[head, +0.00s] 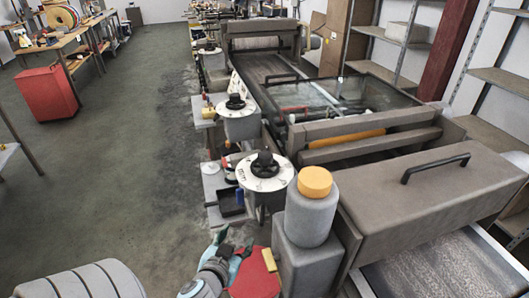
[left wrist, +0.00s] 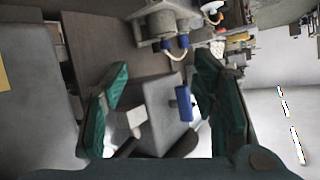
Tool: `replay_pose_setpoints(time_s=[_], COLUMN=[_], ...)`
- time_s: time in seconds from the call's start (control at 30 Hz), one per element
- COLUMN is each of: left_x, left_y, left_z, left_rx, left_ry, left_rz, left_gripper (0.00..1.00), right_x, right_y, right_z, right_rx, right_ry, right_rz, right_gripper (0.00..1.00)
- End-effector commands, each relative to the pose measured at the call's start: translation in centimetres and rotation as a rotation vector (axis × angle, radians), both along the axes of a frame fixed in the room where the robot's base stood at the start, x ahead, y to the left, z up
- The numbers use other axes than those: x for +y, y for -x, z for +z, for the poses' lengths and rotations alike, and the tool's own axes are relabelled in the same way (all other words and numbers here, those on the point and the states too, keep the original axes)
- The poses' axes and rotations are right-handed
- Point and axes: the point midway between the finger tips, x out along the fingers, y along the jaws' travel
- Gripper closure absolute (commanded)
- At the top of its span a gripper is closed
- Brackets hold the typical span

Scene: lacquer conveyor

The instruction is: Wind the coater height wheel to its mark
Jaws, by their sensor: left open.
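A black hand wheel (head: 265,164) sits on a round white dial with dark marks, on a grey post beside the machine. A second black wheel (head: 236,102) on a similar white dial stands farther back. I cannot tell which is the coater's, and the marks are too small to read. My left gripper (head: 224,249) is low at the bottom middle of the head view, in front of the nearer dial and apart from it. In the left wrist view its green-padded fingers (left wrist: 163,66) are spread and empty. My right gripper is not in view.
A grey cylinder with an orange cap (head: 315,181) stands right of the nearer dial. The machine's grey cover (head: 430,180) with a black handle fills the right. A red bin (head: 47,93) stands at the left. The floor (head: 110,170) between is clear.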

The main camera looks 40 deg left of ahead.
Motion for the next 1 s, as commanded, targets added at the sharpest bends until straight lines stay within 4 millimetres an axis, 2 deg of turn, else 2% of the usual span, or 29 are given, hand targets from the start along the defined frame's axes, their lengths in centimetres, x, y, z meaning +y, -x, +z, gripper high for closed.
replay_pose_setpoints(time_s=[0.03, 0.1, 0.2, 0.23, 0.37, 0.43, 0.6, 0.8, 1.0], left_x=[-0.4, -0.8, -1.9, -2.1, -2.0, -1.5, -0.1, 1.2, 1.8], left_y=[-0.1, -0.3, -0.9, -1.0, -2.4, -3.9, -8.4, -12.5, -14.5], left_z=[6.4, 11.7, 16.4, 17.1, 17.8, 17.8, 18.0, 17.9, 17.8], left_rx=[-0.109, -0.254, -0.421, -0.448, -0.479, -0.479, -0.476, -0.474, -0.473], left_ry=[0.008, 0.019, 0.034, 0.038, 0.043, 0.042, 0.045, 0.046, 0.046], left_rz=[0.012, 0.008, -0.049, -0.060, -0.073, -0.074, -0.071, -0.072, -0.074], left_gripper=[0.47, 0.47, 0.47, 0.47, 0.47, 0.47, 0.47, 0.47, 0.47], right_x=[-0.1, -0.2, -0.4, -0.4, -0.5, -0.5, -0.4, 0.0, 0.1], right_y=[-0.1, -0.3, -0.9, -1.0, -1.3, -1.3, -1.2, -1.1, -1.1], right_z=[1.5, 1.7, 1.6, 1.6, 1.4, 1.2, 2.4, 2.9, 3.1], right_rx=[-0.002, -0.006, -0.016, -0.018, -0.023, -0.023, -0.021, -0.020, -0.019], right_ry=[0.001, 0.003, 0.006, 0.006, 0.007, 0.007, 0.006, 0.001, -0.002], right_rz=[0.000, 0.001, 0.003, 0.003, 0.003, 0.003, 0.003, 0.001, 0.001], right_gripper=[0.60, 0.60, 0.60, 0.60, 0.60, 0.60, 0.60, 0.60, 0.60])
